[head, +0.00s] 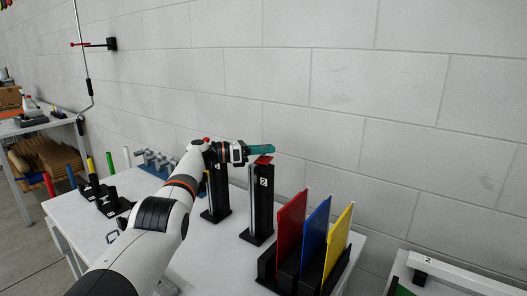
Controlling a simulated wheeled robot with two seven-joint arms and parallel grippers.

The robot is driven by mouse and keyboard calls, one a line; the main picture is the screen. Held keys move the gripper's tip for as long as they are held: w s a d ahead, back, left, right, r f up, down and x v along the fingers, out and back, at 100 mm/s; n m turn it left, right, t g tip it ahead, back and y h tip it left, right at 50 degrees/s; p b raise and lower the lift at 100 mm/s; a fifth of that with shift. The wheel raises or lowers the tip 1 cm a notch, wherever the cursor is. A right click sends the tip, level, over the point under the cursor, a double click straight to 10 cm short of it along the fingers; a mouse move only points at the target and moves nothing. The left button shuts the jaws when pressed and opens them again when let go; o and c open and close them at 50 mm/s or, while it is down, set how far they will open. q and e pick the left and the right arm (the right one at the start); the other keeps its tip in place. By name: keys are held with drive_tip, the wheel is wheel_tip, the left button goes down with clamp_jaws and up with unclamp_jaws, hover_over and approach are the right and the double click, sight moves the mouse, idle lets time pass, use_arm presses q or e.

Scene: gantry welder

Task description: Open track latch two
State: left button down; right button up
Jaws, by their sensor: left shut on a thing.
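Two black posts stand on the white table. The post labelled 2 (262,205) is upright, with a red latch piece (264,160) at its top. My left gripper (262,150) reaches in from the left at the top of this post. Its teal finger part lies just over the red piece, and it is shut on the latch. The exact contact is too small to see. The other post (213,198) stands to the left, partly hidden behind my left arm. My right gripper is out of view.
A black rack (312,275) holds red (291,232), blue (315,232) and yellow (337,240) panels just right of post 2. Grey fittings (155,160) and coloured rods stand at the left of the table. A block wall is close behind. Another white unit (465,280) is at lower right.

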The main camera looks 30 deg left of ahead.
use_arm(q)
drive_tip(key=shift+r, duration=0.15)
drive_tip(key=c, duration=1.3)
unclamp_jaws()
drive_tip(key=v, duration=1.2)
drive_tip(key=shift+b, duration=0.4)
drive_tip(key=shift+w, duration=0.1)
